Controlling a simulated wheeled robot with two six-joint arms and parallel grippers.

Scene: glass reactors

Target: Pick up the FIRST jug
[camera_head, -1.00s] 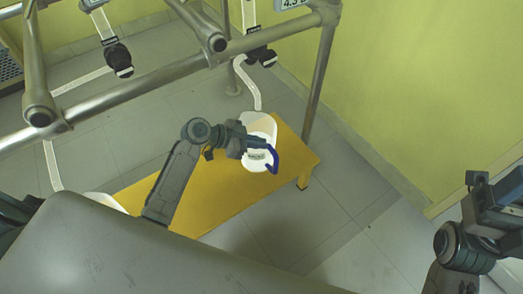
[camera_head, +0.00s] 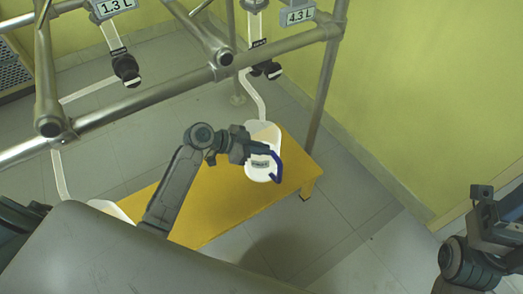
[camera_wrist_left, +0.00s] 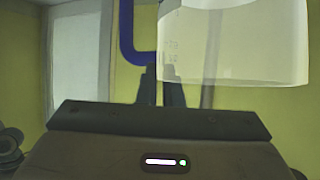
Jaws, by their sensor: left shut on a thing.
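A white jug (camera_head: 262,172) with a blue handle (camera_head: 278,168) is at the right end of the yellow bench (camera_head: 215,213). My left gripper (camera_head: 266,150) reaches over from the left and is shut on the handle. In the left wrist view the fingers (camera_wrist_left: 160,90) meet at the blue handle (camera_wrist_left: 126,35), beside the pale translucent jug body (camera_wrist_left: 235,50). I cannot tell whether the jug touches the bench. Another white vessel (camera_head: 108,208) at the bench's left end is mostly hidden by my body. My right gripper (camera_head: 500,205) is at the right edge, its fingertips unclear.
A metal pipe frame (camera_head: 160,98) stands behind the bench, with displays reading 1.3 L (camera_head: 115,8) and 4.3 L (camera_head: 298,15). Black valves (camera_head: 126,68) and white tubes (camera_head: 255,95) hang from it. A yellow-green wall is at right. Floor right of the bench is clear.

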